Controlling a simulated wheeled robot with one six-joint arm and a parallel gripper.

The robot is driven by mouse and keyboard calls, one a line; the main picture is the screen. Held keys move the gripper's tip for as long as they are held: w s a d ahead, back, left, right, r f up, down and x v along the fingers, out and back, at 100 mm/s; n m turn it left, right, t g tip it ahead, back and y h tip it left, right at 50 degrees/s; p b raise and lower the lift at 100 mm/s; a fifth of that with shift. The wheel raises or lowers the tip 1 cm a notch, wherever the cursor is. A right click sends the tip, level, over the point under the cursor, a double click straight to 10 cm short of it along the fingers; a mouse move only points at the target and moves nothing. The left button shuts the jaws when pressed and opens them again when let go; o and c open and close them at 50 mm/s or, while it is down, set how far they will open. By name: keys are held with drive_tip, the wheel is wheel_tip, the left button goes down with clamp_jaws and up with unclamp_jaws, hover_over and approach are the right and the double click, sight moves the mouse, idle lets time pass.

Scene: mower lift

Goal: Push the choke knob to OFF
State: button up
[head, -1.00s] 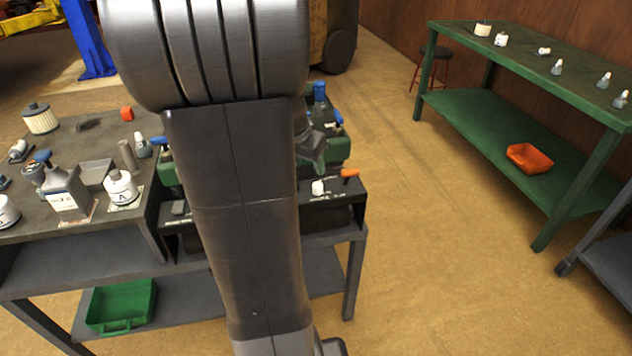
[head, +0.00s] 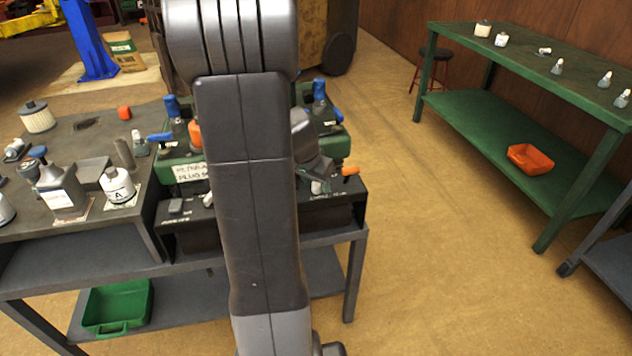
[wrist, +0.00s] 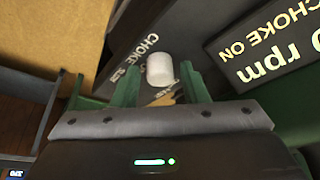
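The white choke knob (head: 316,187) stands on the dark front panel (head: 262,208) of the green machine. In the wrist view the choke knob (wrist: 160,70) is a pale, short cylinder beside the word CHOKE on the panel. My gripper (head: 318,170) is low over the panel at the knob. In the wrist view its two green fingers are apart, one on each side of the knob, with narrow gaps visible. A dark sign (wrist: 262,50) reads CHOKE ON and rpm. The knob's slot end and OFF mark are not clear.
An orange handle (head: 350,171) sits just right of the knob. Blue-topped parts (head: 320,92) rise behind on the machine. A grey bench (head: 88,150) with bottles and a filter is at left. The floor to the right is clear up to the green table (head: 560,80).

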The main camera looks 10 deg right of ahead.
clamp_jaws()
drive_tip(key=shift+w, duration=1.55)
drive_tip(key=shift+w+r, duration=0.1)
drive_tip(key=shift+w, duration=0.05)
drive_tip(key=shift+a, duration=0.1)
drive_tip(key=shift+o, duration=1.2)
unclamp_jaws()
drive_tip(key=shift+w, duration=0.15)
drive_tip(key=p+v, duration=0.2)
drive_tip(key=v, duration=1.1)
drive_tip(key=shift+s+r, duration=0.25)
drive_tip(key=shift+s, duration=0.05)
